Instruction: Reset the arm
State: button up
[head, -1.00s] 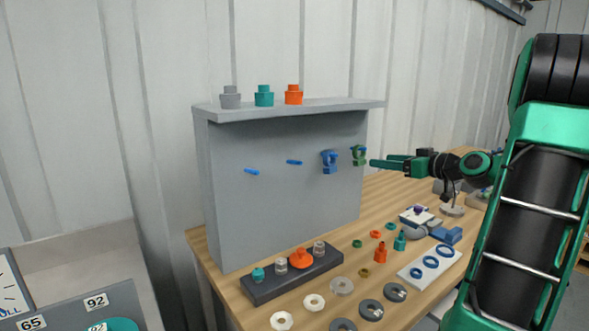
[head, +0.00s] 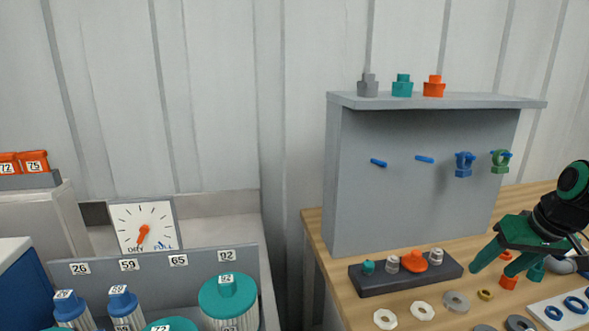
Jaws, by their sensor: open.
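My gripper (head: 491,270) is at the right in the head view. Its two green fingers point down and to the left, apart, with nothing visible between them. They hang in front of the grey panel, over the table near the right end of the dark block. My black and green wrist enters from the right edge.
A grey panel (head: 400,190) stands on the wooden table (head: 335,290), with blue pegs, a blue clamp (head: 464,165) and a green clamp (head: 501,161). Caps stand on its shelf. The dark block (head: 400,278) holds several fittings. Rings lie in front. Left is a dial (head: 144,226) and teal-capped vessel (head: 228,297).

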jog(key=s+a+f+m+g, duration=0.1)
jog(key=s+a+m+g, duration=0.1)
jog(key=s, duration=0.7)
jog(key=s+a+f+m+g, duration=0.1)
jog(key=s+a+m+g, duration=0.1)
jog(key=s, duration=0.7)
jog(key=shift+s+a+f+g, duration=0.15)
jog(key=shift+a+f+g, duration=0.25)
jog(key=shift+a, duration=0.25)
jog(key=shift+w+f, duration=0.25)
jog(key=shift+w, duration=0.4)
jog(key=shift+c, duration=0.3)
